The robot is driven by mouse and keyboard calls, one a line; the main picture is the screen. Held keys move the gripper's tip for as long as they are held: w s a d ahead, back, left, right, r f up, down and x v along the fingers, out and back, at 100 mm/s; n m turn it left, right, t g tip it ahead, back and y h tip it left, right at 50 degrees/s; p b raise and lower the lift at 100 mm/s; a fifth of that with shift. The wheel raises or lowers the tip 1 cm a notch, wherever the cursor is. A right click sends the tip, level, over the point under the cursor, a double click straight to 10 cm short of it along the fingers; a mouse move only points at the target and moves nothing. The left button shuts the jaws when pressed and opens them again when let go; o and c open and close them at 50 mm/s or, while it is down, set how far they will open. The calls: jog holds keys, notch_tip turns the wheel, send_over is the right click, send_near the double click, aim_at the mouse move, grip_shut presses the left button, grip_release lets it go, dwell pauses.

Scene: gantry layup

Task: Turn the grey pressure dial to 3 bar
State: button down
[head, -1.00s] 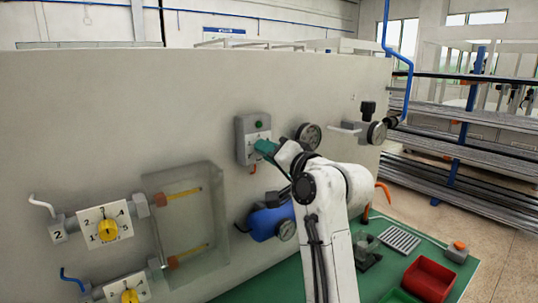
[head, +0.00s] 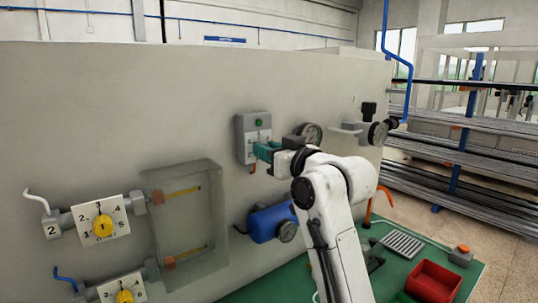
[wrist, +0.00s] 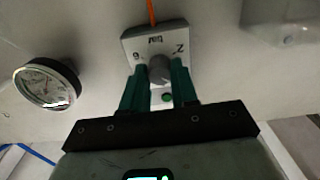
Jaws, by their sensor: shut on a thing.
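The grey pressure dial (wrist: 159,70) sits on a grey wall box (wrist: 157,32) with printed marks around it. In the wrist view the box appears upside down, with a green button or lamp showing beyond the dial. In the head view the grey box (head: 240,135) is on the panel, and the dial is hidden behind my gripper (head: 264,151). In the wrist view the two green fingers of my gripper (wrist: 160,75) are on either side of the dial and shut on it. Which mark the dial points to cannot be read.
A round gauge (head: 309,134) is close to the right of the box. A blue tank (head: 270,222) is below. Two white plates with yellow knobs (head: 103,226) and a clear cover (head: 185,222) are at left. A red bin (head: 433,281) is on the green bench.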

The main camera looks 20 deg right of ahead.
jog(key=shift+f+n, duration=0.35)
jog(key=shift+n, duration=0.55)
jog(key=c, duration=1.1)
grip_release()
jog(key=shift+c, duration=0.2)
jog(key=shift+o, duration=1.4)
jog(key=shift+r, duration=0.25)
jog(key=b+v, duration=0.2)
jog(key=v, duration=0.8)
jog(key=shift+s, duration=0.4)
jog(key=shift+d, duration=0.1)
jog(key=shift+s, duration=0.1)
